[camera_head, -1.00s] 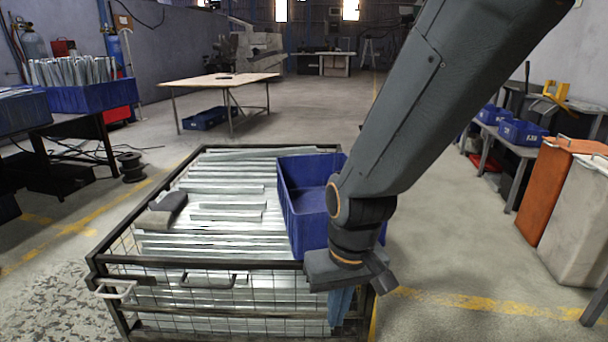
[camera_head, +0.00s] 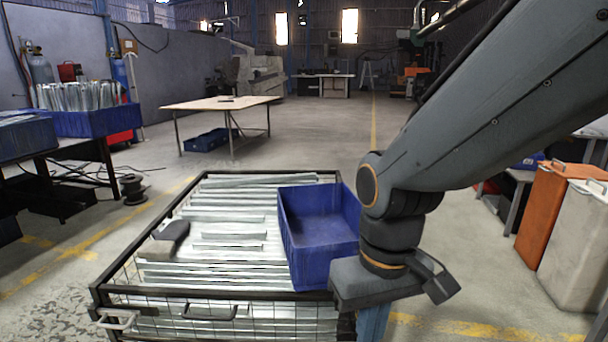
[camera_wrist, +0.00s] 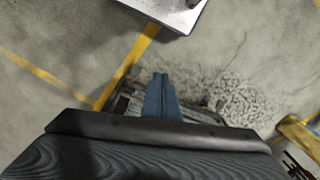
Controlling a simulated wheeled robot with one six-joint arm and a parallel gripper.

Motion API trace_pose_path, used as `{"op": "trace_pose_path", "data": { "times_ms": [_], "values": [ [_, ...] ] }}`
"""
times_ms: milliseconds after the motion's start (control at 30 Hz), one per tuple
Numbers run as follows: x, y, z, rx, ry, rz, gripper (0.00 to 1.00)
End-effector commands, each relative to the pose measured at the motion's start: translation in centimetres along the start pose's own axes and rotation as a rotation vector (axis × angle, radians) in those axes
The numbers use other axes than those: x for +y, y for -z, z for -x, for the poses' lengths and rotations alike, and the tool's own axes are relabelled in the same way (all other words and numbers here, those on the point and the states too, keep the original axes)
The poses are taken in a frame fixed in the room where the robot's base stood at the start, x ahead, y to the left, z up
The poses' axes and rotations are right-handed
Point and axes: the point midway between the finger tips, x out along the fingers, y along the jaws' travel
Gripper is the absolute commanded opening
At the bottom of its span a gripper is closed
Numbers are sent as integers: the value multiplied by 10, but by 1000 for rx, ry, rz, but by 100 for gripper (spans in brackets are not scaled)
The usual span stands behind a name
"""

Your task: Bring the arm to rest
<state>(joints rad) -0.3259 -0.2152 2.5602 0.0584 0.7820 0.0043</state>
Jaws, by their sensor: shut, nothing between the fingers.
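My arm comes in from the upper right of the head view, and my gripper (camera_head: 373,324) hangs down at the front right corner of the wire cage. Its blue fingers are cut off by the lower edge there. In the wrist view my gripper (camera_wrist: 162,94) shows its two fingers side by side, together, with nothing between them. Below the fingers, parts of the cage and its stock are partly hidden by the wrist.
The wire cage (camera_head: 98,292) holds metal strips (camera_head: 235,222), a blue bin (camera_head: 312,262) and a grey bracket (camera_head: 172,232). Orange (camera_head: 543,214) and white (camera_head: 570,238) containers stand to the right.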

Motion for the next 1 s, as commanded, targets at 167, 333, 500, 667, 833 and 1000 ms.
{"op": "trace_pose_path", "data": {
  "times_ms": [167, 333, 500, 667, 833, 1000],
  "values": [
    [14, -4, 28, -2, -8, -55, 0],
    [33, -10, 57, -4, -18, -119, 0],
    [53, -18, 84, -6, -26, -183, 0],
    [70, -26, 106, -6, -33, -239, 0],
    [83, -33, 118, -7, -37, -276, 0],
    [87, -34, 121, -7, -39, -288, 0]
  ]
}}
